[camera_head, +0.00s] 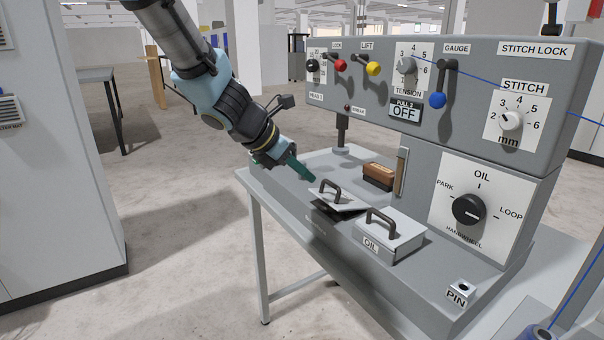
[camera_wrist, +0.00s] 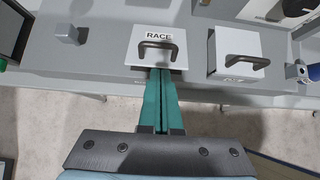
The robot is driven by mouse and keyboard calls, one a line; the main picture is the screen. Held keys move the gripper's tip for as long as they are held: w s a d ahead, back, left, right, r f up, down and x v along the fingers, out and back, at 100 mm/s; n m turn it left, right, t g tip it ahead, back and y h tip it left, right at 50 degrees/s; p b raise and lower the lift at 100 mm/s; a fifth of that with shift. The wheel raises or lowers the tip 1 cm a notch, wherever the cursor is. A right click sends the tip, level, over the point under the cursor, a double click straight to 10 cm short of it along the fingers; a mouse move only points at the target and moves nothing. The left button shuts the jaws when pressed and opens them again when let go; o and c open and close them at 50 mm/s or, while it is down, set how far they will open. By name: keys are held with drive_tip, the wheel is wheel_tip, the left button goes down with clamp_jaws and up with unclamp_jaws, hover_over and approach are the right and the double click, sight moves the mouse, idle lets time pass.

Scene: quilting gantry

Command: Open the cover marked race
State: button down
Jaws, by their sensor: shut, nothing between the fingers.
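The cover marked RACE (camera_wrist: 144,57) is a pale plate with a dark arched handle (camera_wrist: 158,46) in the wrist view. In the head view the cover (camera_head: 350,203) sits tilted, with a dark gap beneath its near edge. Its label is not readable there. My gripper (camera_head: 312,178) has green fingers, shut and empty, and comes in from the upper left. In the wrist view the fingertips (camera_wrist: 160,71) are at the cover's near edge, below the handle. I cannot tell whether they touch it or reach under it.
The similar OIL cover (camera_head: 404,237) with its own handle stands close to the right. A brown wooden block (camera_head: 379,176) lies behind. The control panel (camera_head: 448,135) with knobs and levers rises at the back. Open floor (camera_head: 180,250) lies left of the table.

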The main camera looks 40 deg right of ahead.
sight(325, 199)
drive_tip(key=x, duration=0.7)
drive_tip(key=shift+s+d+f, duration=0.1)
drive_tip(key=shift+d+f, duration=0.15)
drive_tip(key=shift+r, duration=0.2)
drive_tip(key=shift+d+r, duration=0.2)
